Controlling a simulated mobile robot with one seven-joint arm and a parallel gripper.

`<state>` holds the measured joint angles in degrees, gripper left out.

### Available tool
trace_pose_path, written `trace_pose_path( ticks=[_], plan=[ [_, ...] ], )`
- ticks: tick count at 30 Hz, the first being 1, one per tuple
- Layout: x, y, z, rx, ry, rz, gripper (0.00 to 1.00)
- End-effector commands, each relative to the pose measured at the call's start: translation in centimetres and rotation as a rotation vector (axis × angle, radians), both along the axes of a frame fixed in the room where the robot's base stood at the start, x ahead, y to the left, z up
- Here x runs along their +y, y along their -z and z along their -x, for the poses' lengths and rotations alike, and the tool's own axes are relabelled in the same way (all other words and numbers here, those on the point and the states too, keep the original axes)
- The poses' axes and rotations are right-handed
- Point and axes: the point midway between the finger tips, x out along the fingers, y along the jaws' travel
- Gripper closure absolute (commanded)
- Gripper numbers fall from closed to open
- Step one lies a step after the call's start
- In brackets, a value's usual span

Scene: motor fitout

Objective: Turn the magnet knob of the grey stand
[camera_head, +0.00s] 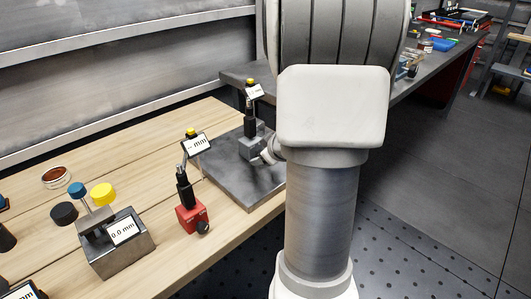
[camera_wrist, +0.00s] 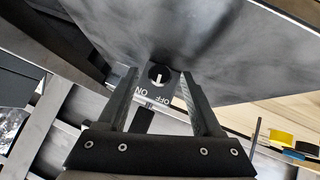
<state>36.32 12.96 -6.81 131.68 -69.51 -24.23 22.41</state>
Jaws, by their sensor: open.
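The grey stand (camera_head: 250,147) stands on a dark metal plate on the bench, with a black post and a small display above its grey base. In the wrist view its round black knob (camera_wrist: 154,72) with a white pointer line shows ahead, with ON and OFF lettering beside it, upside down. My gripper (camera_wrist: 157,80) is open, and its two fingers lie on either side of the knob in that view. I cannot tell how far the fingertips reach along the knob. In the head view my arm covers most of my gripper.
A red stand (camera_head: 192,216) with a black knob stands nearer on the wooden bench. A grey block with a display (camera_head: 118,245) and coloured discs is at lower left. The metal plate (camera_head: 238,178) is bare in front of the grey stand. A wall with ledges runs behind.

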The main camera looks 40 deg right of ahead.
Motion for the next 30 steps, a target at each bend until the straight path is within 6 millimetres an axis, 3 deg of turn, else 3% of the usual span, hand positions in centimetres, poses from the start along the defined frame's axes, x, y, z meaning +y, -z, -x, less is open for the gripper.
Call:
trace_pose_path(
  ticks=[8, 24, 30],
  plan=[
    [0.6, -2.7, 2.3, -0.001, 0.001, 0.000, 0.33],
    [2.5, -10.5, 10.5, -0.002, 0.002, 0.001, 0.33],
    [2.8, -10.9, 11.6, -0.005, -0.002, 0.001, 0.33]
  ],
)
